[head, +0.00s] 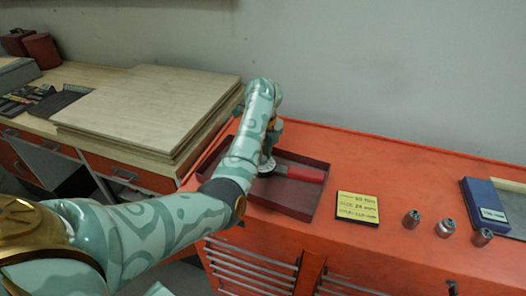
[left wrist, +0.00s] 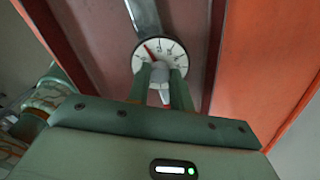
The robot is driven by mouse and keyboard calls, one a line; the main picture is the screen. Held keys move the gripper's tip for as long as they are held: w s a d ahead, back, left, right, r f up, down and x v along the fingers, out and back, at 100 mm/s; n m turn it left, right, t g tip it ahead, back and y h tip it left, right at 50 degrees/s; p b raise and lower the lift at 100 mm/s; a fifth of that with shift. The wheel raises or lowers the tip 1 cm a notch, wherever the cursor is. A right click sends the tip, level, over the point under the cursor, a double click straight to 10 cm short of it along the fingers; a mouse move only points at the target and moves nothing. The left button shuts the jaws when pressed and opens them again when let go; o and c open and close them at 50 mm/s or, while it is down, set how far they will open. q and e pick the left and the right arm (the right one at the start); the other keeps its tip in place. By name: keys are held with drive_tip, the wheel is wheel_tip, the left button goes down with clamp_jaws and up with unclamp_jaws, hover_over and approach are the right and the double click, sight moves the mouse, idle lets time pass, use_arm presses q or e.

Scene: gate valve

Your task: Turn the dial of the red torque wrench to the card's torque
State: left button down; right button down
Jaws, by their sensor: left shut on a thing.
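The torque wrench (head: 305,174) lies in a dark red tray on the orange cabinet top, its red handle pointing right. Its round white dial (left wrist: 146,52) shows in the left wrist view, with numbers around the rim and a red pointer toward the upper left. My left gripper (left wrist: 160,78) is shut on the grey knob (left wrist: 160,95) at the dial's centre. In the head view the left gripper (head: 268,158) reaches down into the tray and hides part of the wrench. The yellow card (head: 357,207) lies right of the tray; its small print is hard to read. My right gripper is not in view.
The tray's rim (head: 318,207) surrounds the wrench. Several metal sockets (head: 446,228) and a blue box (head: 485,206) stand to the right. A wooden bench with stacked boards (head: 150,105) is at the left. The cabinet top behind the card is clear.

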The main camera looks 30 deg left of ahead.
use_arm(q)
drive_tip(key=m+p, duration=0.2)
drive_tip(key=m, duration=0.3)
drive_tip(key=shift+r+m+p, duration=0.15)
drive_tip(key=shift+m+p, duration=0.15)
drive_tip(key=m+p, duration=0.3)
drive_tip(key=m, duration=0.3)
drive_tip(key=m+p, duration=0.3)
drive_tip(key=m, duration=0.3)
drive_tip(key=shift+m, duration=0.3)
drive_tip(key=m+p, duration=0.2)
drive_tip(key=m, duration=0.3)
drive_tip(key=shift+m, duration=0.3)
drive_tip(key=shift+p, duration=0.3)
drive_tip(key=c, duration=1.2)
unclamp_jaws()
drive_tip(key=shift+c, duration=0.2)
